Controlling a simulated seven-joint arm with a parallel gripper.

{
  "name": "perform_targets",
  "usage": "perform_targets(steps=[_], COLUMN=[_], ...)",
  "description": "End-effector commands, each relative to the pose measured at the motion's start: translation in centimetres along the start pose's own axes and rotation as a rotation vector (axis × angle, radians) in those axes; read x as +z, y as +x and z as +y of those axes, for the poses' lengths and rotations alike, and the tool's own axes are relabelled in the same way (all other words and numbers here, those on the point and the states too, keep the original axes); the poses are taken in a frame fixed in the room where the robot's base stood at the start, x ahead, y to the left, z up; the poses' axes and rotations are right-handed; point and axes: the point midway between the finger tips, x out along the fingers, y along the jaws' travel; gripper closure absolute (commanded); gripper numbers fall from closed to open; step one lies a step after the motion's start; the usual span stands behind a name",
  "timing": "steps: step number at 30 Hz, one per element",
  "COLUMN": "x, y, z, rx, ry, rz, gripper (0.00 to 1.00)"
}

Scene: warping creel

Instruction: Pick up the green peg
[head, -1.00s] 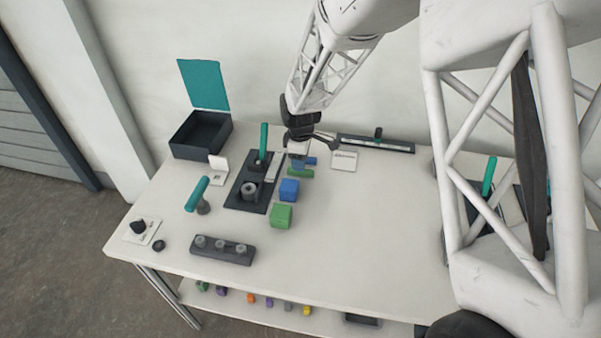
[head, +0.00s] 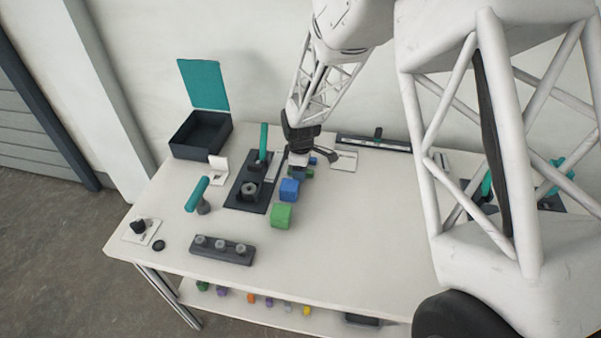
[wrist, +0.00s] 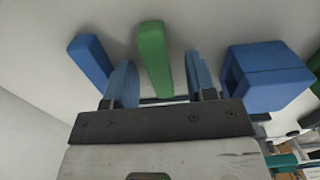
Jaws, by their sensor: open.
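The green peg (wrist: 153,55) lies on the table and runs between the two blue fingers of my open gripper (wrist: 160,75) in the wrist view. I see a gap on either side of it, so the fingers are not closed on it. In the head view my gripper (head: 298,169) is low over the table and hides most of the green peg, with a bit of its end (head: 309,173) showing. A blue peg (wrist: 91,60) lies left of the green one in the wrist view. A blue hollow block (wrist: 268,78) is to the right.
In the head view the blue block (head: 289,190) and green block (head: 281,216) stand in front of the gripper. A dark fixture plate (head: 241,202) with an upright teal handle (head: 263,141) is close on the left. The table's right-middle is clear.

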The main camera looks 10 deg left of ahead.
Motion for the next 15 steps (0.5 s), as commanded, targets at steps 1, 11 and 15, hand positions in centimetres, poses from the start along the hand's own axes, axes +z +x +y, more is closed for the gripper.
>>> perform_targets(steps=[1, 11, 15], x=[0.00, 0.00, 0.00], y=[0.00, -0.01, -0.02], z=[0.00, 0.00, 0.00], rx=[0.000, 0.000, 0.000], ry=[0.000, 0.000, 0.000], rz=[0.000, 0.000, 0.000], gripper=[0.49, 0.95, 1.00])
